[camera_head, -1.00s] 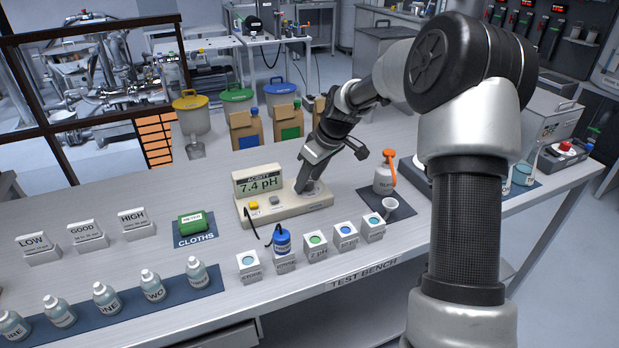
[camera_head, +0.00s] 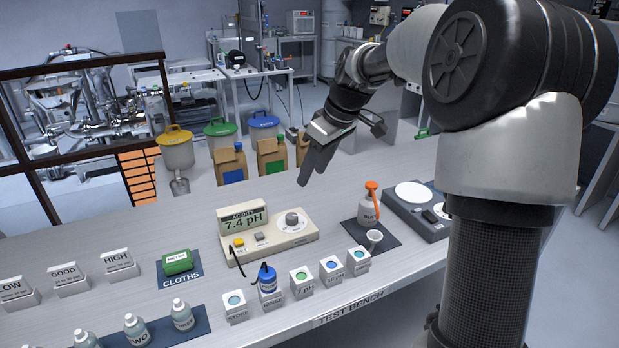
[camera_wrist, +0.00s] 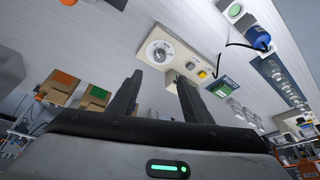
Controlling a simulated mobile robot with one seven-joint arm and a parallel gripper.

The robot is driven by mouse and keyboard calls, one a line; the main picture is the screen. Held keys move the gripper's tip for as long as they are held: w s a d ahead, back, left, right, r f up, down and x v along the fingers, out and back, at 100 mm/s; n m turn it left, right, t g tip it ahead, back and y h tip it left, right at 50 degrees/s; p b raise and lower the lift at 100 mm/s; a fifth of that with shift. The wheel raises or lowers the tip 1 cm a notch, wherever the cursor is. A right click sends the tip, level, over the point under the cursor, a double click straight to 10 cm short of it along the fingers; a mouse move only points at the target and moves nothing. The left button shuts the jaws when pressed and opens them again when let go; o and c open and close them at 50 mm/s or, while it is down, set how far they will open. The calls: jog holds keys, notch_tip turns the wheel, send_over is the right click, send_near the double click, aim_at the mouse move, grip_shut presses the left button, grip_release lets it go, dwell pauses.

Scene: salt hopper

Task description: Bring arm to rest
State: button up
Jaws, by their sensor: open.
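My gripper (camera_head: 308,178) is above the test bench (camera_head: 130,225), behind and above the acidity meter (camera_head: 268,236). Its jaws are open and empty, and it touches nothing that I can see. In the wrist view the two fingers of my gripper (camera_wrist: 158,95) stand apart, with the meter's dial (camera_wrist: 160,51) beyond them. The meter is a cream box with a display reading 7.4 pH, a yellow button, a grey button and a round dial, all uncovered in the head view.
A spray bottle (camera_head: 369,204) with an orange top and a small cup (camera_head: 374,239) stand right of the meter. Small labelled pots (camera_head: 302,282) line the front edge. A green cloth pack (camera_head: 177,262) lies left. Paper bags (camera_head: 271,157) stand behind. Space above the bench is clear.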

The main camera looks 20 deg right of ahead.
jog(key=shift+r, duration=0.1)
jog(key=s+a+r+m+t+h+p, duration=0.1)
jog(key=s+a+r+m+p, duration=0.1)
jog(key=s+a+r, duration=0.3)
jog(key=s+a+r+m+h+p, duration=0.1)
jog(key=s+a+r+p, duration=0.2)
jog(key=s, duration=0.4)
jog(key=s+d+r+m+p, duration=0.1)
jog(key=s+r+m+p, duration=0.1)
jog(key=s, duration=0.7)
jog(key=s+d+r+m+t+p, duration=0.1)
jog(key=s+d+m+p, duration=0.1)
jog(key=s, duration=0.8)
jog(key=shift+d+r+m+h+p, duration=0.25)
jog(key=shift+r+m+h+p, duration=0.05)
jog(key=shift+r+h+p, duration=0.1)
